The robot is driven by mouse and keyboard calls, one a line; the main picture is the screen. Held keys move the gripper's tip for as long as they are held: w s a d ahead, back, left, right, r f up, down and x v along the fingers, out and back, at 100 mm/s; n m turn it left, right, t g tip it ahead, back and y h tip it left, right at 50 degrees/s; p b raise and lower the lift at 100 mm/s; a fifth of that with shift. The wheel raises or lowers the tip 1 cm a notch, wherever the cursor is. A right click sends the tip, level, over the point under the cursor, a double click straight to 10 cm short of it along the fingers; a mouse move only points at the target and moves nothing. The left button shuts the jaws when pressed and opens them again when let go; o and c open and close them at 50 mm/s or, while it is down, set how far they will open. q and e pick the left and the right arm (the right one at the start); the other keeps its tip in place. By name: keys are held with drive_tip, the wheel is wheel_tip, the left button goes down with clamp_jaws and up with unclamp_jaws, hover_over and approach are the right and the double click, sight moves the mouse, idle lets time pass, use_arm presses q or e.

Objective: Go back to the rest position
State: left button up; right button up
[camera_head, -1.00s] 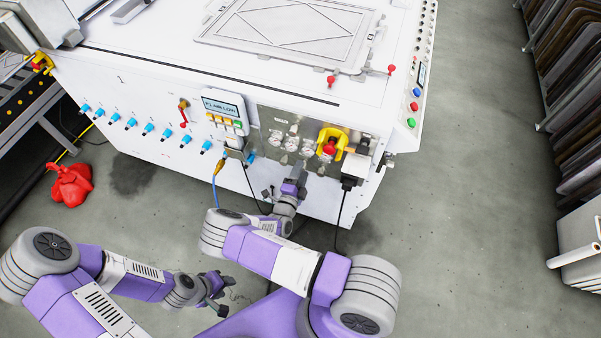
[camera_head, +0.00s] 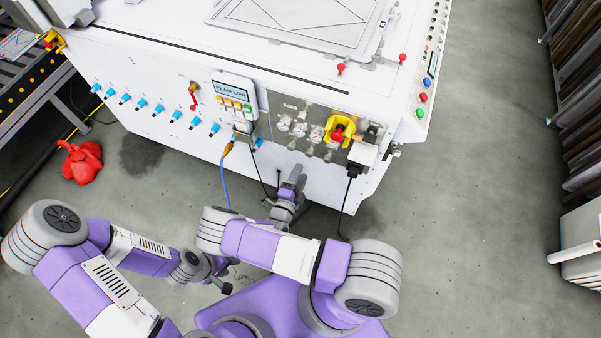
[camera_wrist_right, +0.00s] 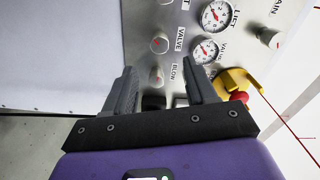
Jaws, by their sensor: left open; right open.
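My right gripper (camera_head: 293,176) is in front of the lower part of the metal gauge panel (camera_head: 310,112). In the right wrist view my right gripper (camera_wrist_right: 160,75) has its two dark fingers apart with nothing held between them. The panel's valve knob (camera_wrist_right: 158,45) and gauges (camera_wrist_right: 205,50) show beyond the fingertips. My left gripper (camera_head: 222,276) hangs low at the left, over the floor and away from the machine. Its dark fingers are spread and it looks empty.
The white machine (camera_head: 170,75) fills the upper middle. A yellow-and-red emergency switch (camera_head: 338,131) is on its panel. Cables hang near my right gripper, including a blue cable (camera_head: 224,182). Floor at right is free.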

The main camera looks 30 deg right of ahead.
idle(0.3)
drive_tip(key=s+d+f+m+g+y+p, duration=0.1)
drive_tip(key=s+f+m+g, duration=0.1)
drive_tip(key=s+m+g, duration=0.7)
drive_tip(key=s+d+f+m+g+y+p, duration=0.1)
drive_tip(key=s+d+f+m+g+y, duration=0.15)
drive_tip(key=s+m+g, duration=0.5)
drive_tip(key=s+a+r+m+g+y+p, duration=0.1)
drive_tip(key=s+a+m+y, duration=0.35)
drive_tip(key=a+m, duration=0.35)
drive_tip(key=s+a+r+m+g+y+p, duration=0.1)
drive_tip(key=s+a+m+y, duration=0.4)
drive_tip(key=m, duration=0.4)
drive_tip(key=w+a+r+m+t+y, duration=0.2)
drive_tip(key=w+r+m+t, duration=0.1)
drive_tip(key=m, duration=0.5)
drive_tip(key=w+a+r+m+t+y, duration=0.2)
drive_tip(key=w+r+m+t, duration=0.1)
drive_tip(key=w+m, duration=0.3)
drive_tip(key=shift+w+r+m+t+y+p, duration=0.15)
drive_tip(key=shift+w+m+t+y+p, duration=0.35)
drive_tip(key=shift+m, duration=0.75)
drive_tip(key=shift+s, duration=0.25)
drive_tip(key=shift+c, duration=0.4)
